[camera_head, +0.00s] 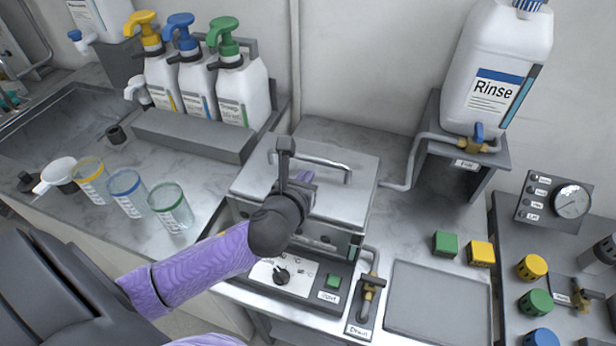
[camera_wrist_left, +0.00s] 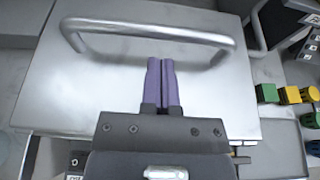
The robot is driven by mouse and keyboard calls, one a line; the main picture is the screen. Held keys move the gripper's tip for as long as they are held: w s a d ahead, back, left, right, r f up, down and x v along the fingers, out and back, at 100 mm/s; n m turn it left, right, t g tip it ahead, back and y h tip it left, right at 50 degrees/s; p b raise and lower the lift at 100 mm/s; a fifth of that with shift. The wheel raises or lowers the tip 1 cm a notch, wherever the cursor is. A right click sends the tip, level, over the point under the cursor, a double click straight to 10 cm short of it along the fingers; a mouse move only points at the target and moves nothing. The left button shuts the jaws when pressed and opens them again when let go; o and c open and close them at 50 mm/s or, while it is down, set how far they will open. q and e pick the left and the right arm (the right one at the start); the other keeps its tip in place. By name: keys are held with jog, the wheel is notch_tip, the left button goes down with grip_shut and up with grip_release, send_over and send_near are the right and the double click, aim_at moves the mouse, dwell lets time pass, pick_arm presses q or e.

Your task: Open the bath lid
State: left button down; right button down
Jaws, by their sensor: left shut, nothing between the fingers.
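The bath lid (camera_head: 345,200) is a flat silver metal plate with a bar handle (camera_head: 325,165) across it. It lies over the bath (camera_head: 352,250) in the middle of the counter. A dark band shows below its front edge, partly hidden by my arm, so I cannot tell whether the lid is fully down. My left gripper (camera_head: 307,177) is over the lid, its purple fingers together and empty. In the left wrist view the fingers (camera_wrist_left: 161,82) point at the handle (camera_wrist_left: 150,32) with the lid (camera_wrist_left: 90,95) behind them; they are not around the bar. My right gripper is not in view.
Pump bottles (camera_head: 205,85) stand in a grey rack behind left, with several cups (camera_head: 125,190) in front. A Rinse jug (camera_head: 495,75) stands on a raised stand at the right. The drain valve (camera_head: 370,290) is beside the bath. A grey tray (camera_head: 440,300) is bare.

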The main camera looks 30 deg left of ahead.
pick_arm(q)
jog(key=shift+x, duration=0.75)
